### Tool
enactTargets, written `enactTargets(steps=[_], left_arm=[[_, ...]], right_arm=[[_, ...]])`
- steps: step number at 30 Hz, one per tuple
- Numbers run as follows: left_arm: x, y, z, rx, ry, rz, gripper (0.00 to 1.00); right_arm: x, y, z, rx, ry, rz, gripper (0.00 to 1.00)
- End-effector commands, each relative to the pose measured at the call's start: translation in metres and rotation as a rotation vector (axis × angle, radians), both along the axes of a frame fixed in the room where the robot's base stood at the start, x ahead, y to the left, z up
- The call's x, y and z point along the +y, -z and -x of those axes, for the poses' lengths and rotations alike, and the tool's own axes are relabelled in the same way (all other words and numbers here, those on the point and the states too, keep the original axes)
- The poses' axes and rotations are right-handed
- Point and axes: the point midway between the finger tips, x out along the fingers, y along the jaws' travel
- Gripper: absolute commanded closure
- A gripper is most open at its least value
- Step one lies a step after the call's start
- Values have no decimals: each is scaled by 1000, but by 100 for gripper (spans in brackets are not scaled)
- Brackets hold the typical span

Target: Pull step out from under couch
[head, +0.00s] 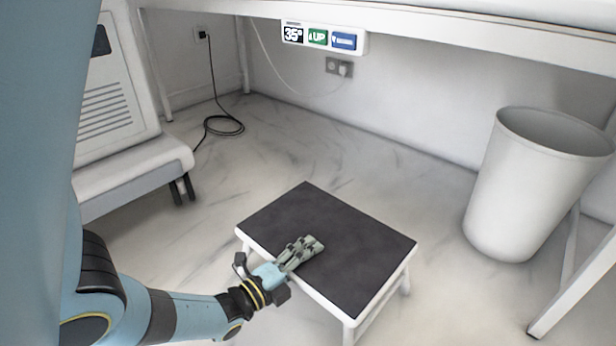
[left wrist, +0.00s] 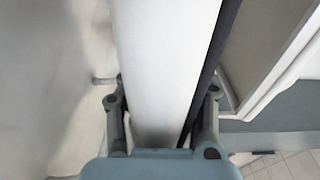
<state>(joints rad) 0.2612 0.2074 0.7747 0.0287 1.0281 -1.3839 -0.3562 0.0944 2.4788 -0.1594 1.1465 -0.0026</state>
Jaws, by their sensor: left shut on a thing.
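The step (head: 345,235) is a low white stool with a dark grey top. It stands upright on the floor, below and in front of the raised couch (head: 470,27). My left gripper (head: 308,250) reaches in from the left and is shut on the step's near left edge, with fingers showing over the dark top. In the left wrist view, the step's white edge (left wrist: 165,60) runs between the two fingers of my left gripper (left wrist: 162,112). The lower finger is hidden in the head view. My right gripper is in neither view.
A white bin (head: 500,185) stands to the right of the step, near a slanted couch leg (head: 575,280). A white wheeled unit (head: 130,170) stands at the left. A black cable (head: 222,124) lies by the back wall. The floor between is clear.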

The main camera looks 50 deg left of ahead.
Motion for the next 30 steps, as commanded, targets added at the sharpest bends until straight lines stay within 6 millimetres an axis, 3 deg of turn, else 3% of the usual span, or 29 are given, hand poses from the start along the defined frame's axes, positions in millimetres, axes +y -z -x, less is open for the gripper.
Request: enactTargets(steps=[5,6,12,22,26,30], left_arm=[[0,3,4,8,0,0,100],[0,3,4,8,0,0,66],[0,2,2,5,0,0,40],[0,1,5,3,0,0,40],[0,2,21,5,0,0,40],[1,2,51,6,-1,0,40]], right_arm=[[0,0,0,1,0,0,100],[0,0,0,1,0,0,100],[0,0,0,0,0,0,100],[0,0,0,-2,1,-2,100],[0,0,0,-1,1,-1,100],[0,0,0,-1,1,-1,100]])
